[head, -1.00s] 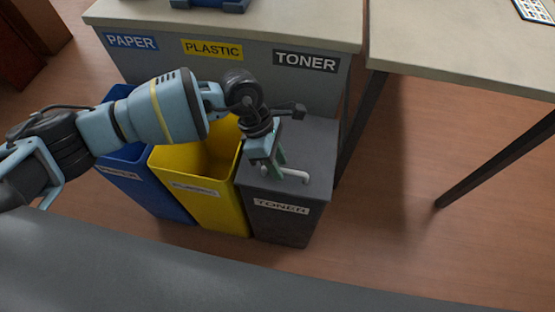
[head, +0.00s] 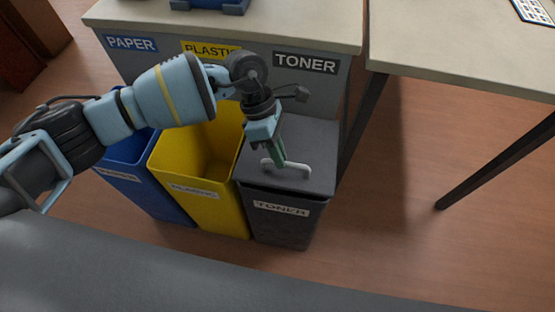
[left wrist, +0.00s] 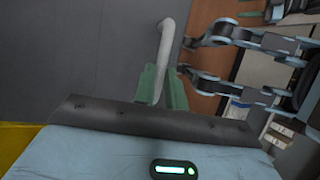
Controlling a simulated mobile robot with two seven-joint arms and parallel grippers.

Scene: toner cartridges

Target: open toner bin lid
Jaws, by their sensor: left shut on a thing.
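The toner bin (head: 283,222) is dark grey, with a white label on its front and a grey lid (head: 308,150) with a pale U-shaped handle (head: 303,174). The lid's front edge seems slightly raised from the bin's rim. My left gripper (head: 278,160) has green fingers pointing down and is shut on the handle. In the left wrist view the green fingers (left wrist: 161,85) close around the pale handle bar (left wrist: 166,42), over the grey lid (left wrist: 85,50). The bin's inside is hidden.
The yellow plastic bin (head: 190,190) and blue paper bin (head: 148,190) stand open to the left. A counter (head: 270,25) with bin labels is behind. A table (head: 460,55) with dark legs stands right. The wooden floor (head: 390,220) right of the toner bin is clear.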

